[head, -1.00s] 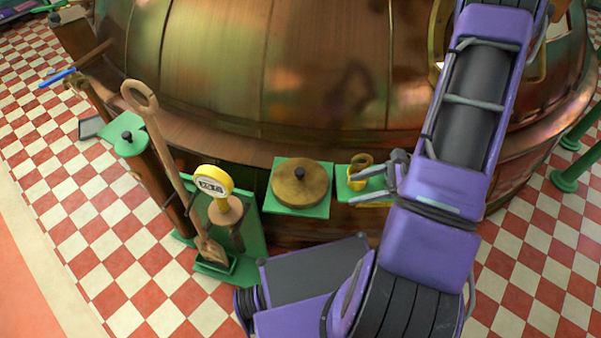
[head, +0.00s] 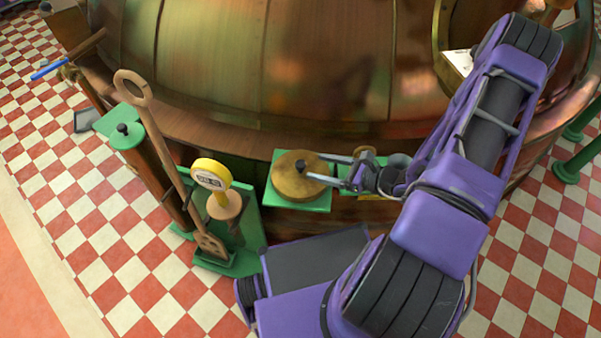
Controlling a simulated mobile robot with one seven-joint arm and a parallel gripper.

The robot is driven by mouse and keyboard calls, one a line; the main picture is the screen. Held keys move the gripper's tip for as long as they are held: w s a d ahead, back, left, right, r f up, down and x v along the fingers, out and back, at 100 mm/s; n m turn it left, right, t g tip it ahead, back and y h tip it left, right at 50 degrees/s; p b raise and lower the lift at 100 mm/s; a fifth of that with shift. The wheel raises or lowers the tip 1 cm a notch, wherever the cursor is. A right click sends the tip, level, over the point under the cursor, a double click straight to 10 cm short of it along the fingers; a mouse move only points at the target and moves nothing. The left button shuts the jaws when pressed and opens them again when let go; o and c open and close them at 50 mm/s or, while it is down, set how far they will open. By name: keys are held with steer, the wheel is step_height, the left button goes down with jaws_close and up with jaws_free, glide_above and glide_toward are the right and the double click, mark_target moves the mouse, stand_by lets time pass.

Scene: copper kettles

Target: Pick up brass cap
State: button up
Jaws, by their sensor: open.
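The brass cap (head: 292,180) is a round, flat brass-brown disc with a small dark knob (head: 301,165) in its middle. It lies on a green square plate (head: 301,205) beside the copper kettle. My gripper (head: 327,168) reaches in from the right with its fingers pointing left. The fingers are apart, with their tips over the right part of the cap, close to the knob. From this view I cannot tell whether a fingertip touches the knob. The fingers cover a little of the cap's right side.
The large copper kettle (head: 230,70) fills the back. A yellow round gauge (head: 210,174) and a long wooden paddle (head: 165,155) stand to the left. A second green bracket with a brass fitting (head: 366,153) is partly hidden behind my gripper. Checkered floor (head: 130,260) is open at left.

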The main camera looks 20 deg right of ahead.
mark_target(303, 164)
steer(key=shift+f+b+x, duration=0.2)
steer(key=shift+b+x, duration=0.2)
steer(key=shift+x, duration=3.15)
steer(key=shift+s, duration=0.1)
steer(key=shift+c, duration=0.3)
jaws_close()
